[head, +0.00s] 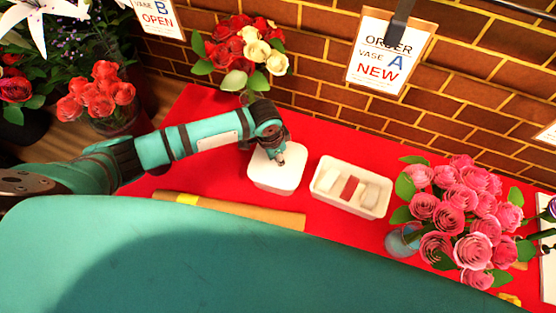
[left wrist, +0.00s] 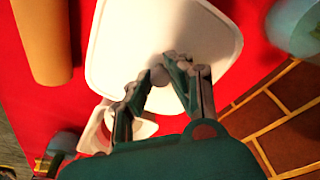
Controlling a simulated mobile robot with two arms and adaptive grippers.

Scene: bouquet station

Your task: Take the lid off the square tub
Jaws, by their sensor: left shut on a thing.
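The white square tub (head: 275,182) stands on the red table cloth with its white lid (head: 268,166) on top. The lid also fills the upper middle of the left wrist view (left wrist: 135,35). In the head view the lid looks seated on the tub, with no clear gap. My right gripper is not in view.
A white divided tray (head: 324,185) with small blocks is right of the tub. Pink roses (head: 470,215) stand at the right, red and cream roses (head: 245,50) behind. A brown paper roll (head: 250,214) lies in front. A brick wall (head: 320,75) closes off the back.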

